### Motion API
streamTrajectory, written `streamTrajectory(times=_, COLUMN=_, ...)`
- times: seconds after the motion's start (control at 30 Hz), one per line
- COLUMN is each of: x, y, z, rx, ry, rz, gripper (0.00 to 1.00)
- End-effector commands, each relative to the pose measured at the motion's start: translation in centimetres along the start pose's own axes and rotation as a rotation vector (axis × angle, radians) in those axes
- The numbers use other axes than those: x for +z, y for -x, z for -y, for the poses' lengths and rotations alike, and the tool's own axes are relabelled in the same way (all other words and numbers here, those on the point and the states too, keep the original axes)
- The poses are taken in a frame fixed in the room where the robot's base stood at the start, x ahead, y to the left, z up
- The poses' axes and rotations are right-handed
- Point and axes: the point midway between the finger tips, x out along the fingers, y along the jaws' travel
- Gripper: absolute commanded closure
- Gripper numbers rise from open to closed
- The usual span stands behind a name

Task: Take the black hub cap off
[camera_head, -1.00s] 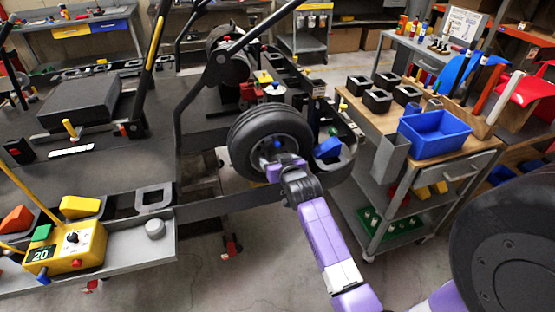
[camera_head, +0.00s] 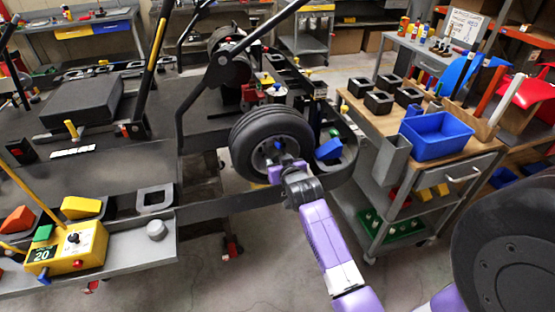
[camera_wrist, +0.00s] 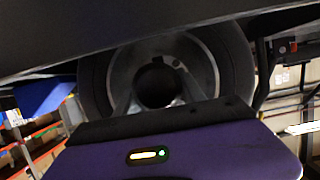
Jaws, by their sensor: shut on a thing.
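The wheel with its black tyre (camera_head: 243,135) is mounted on the side of the kart stand, and its grey rim faces me. My gripper (camera_head: 281,160) is at the wheel's hub, mostly hidden behind my own wrist in the head view. In the wrist view the black hub cap (camera_wrist: 157,84) is a dark round shape in front of the grey wheel centre, between my fingers. My gripper is shut on it. I cannot tell whether the cap still touches the hub. A small blue part shows at the hub in the head view.
A trolley (camera_head: 439,161) stands at the right, with a blue bin (camera_head: 436,136) and several black holders on top. A yellow control box (camera_head: 66,250) sits on the stand's ledge at the left. Open floor lies between stand and trolley.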

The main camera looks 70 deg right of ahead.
Motion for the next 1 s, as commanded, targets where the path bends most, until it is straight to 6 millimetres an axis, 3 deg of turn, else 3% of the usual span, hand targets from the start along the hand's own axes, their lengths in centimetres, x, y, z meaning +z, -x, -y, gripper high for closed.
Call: streamTrajectory(times=1.0, x=0.7, y=1.7, z=0.0, rx=0.000, ry=0.000, rz=0.001, gripper=1.00)
